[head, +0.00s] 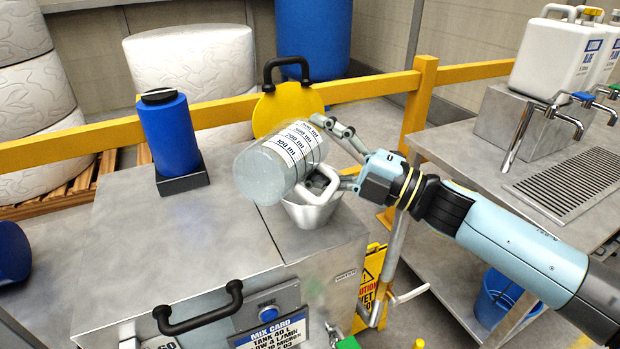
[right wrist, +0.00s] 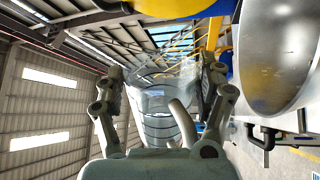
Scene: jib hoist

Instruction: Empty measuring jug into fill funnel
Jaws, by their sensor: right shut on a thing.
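The clear grey measuring jug (head: 262,178) has dark graduation bands and a pale handle (head: 325,188). It is tipped well over, one round end toward the lower left, above the steel fill funnel (head: 314,216). My right gripper (head: 328,155) is shut on the jug at its handle side, a finger above and a finger below. In the right wrist view the jug (right wrist: 153,103) lies between the fingers, and a steel bowl, probably the funnel (right wrist: 285,55), is at the right. I cannot tell whether liquid is flowing or left inside. My left gripper is not in view.
The yellow round lid (head: 272,112) with a black handle stands open behind the funnel. A blue bottle (head: 168,135) stands at the cabinet's back left. A yellow rail (head: 365,86) runs behind. A sink bench with taps (head: 570,125) is at the right. The cabinet top (head: 190,235) is mostly clear.

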